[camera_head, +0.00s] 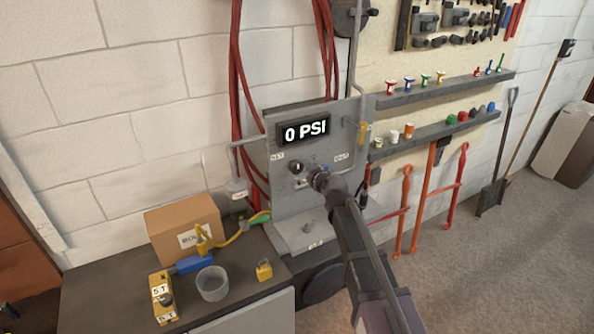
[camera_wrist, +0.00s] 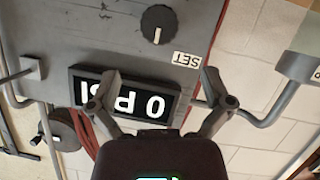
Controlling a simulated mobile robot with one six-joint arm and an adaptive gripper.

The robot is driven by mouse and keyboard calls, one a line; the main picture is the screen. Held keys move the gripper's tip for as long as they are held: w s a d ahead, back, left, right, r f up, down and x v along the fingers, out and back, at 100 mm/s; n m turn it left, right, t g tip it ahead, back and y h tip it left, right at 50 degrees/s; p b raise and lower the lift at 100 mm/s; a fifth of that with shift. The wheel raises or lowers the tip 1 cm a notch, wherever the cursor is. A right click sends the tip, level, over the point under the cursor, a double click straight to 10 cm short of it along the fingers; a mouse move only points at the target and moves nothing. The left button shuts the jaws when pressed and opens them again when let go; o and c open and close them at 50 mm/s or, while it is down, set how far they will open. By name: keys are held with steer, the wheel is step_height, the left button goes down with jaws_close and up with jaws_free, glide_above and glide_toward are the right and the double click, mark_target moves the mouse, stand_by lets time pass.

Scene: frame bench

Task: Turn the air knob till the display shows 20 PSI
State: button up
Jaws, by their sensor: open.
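The grey panel (camera_head: 285,215) carries a black display (camera_head: 304,129) reading "0 PSI"; the display (camera_wrist: 125,95) appears upside down in the wrist view. A round dark knob (camera_head: 296,167) with a white pointer mark sits below the display. In the wrist view the knob (camera_wrist: 158,25) is near a "SET" label (camera_wrist: 187,59), beyond the fingertips. My gripper (camera_head: 318,178) is just right of the knob in the head view, in front of the panel's lower part. In the wrist view my gripper (camera_wrist: 160,88) is open, with nothing between its fingers.
Left of the panel, a bench (camera_head: 100,283) holds a cardboard box (camera_head: 184,225), a grey cup (camera_head: 212,284) and a yellow control box (camera_head: 161,297). Red hoses (camera_head: 236,85) hang behind the panel. Shelves (camera_head: 445,92) and red-handled tools (camera_head: 403,205) are at the right.

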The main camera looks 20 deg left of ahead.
mark_target(298, 168)
steer(key=b+x, duration=0.3)
steer(key=x, duration=0.8)
steer(key=shift+b, duration=0.35)
steer(key=shift+s, duration=0.1)
steer(key=c, duration=1)
steer(key=shift+d, duration=0.15)
